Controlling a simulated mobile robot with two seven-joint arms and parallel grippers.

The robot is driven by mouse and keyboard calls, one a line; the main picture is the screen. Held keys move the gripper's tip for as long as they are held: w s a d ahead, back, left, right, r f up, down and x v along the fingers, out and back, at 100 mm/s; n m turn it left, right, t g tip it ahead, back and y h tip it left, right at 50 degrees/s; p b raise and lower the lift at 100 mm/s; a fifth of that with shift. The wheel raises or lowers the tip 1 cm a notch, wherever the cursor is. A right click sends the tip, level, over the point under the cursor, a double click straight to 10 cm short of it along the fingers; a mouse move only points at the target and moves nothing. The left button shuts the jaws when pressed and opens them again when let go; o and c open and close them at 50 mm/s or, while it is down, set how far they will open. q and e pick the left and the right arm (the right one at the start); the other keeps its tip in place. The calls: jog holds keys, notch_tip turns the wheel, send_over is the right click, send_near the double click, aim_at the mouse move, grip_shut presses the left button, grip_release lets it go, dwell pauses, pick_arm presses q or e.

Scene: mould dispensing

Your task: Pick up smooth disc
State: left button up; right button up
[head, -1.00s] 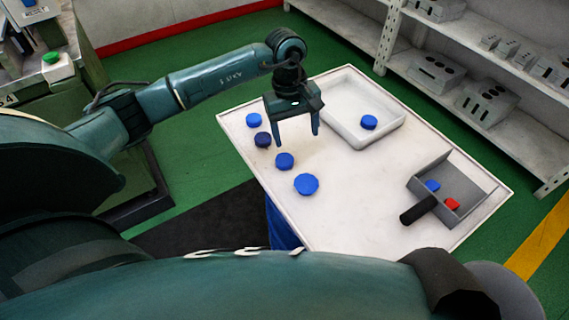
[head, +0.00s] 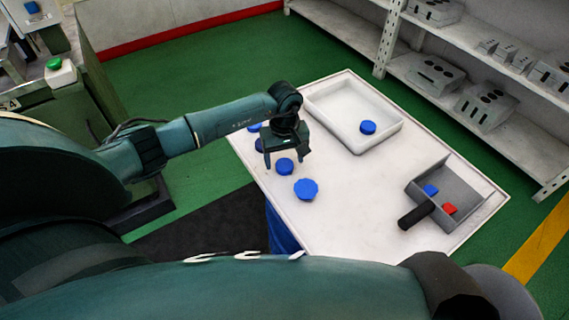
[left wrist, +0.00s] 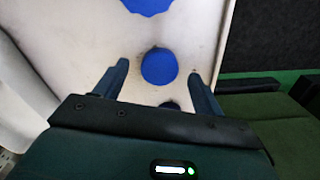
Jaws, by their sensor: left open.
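A smooth-edged round blue disc (head: 285,167) lies on the white table. It also shows in the left wrist view (left wrist: 159,66), between the fingertips in the picture. My left gripper (head: 281,158) is open and empty, pointing down over this disc; I cannot tell its exact height. A larger blue disc with a wavy edge (head: 306,189) lies nearer the front; part of it shows at the top of the left wrist view (left wrist: 147,4). Two more blue discs, one at the back (head: 254,127) and one behind the gripper (head: 259,146), are partly hidden by my arm.
A white tray (head: 395,133) at the back of the table holds one blue disc (head: 368,127). A grey open box (head: 468,185) with a black handle (head: 416,215) holds a blue and a red piece. The table's middle is clear. Shelves stand at the right.

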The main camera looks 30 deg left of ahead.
pick_arm(q)
jog(key=shift+f, duration=0.8)
jog(key=shift+c, duration=0.2)
jog(key=c, duration=1)
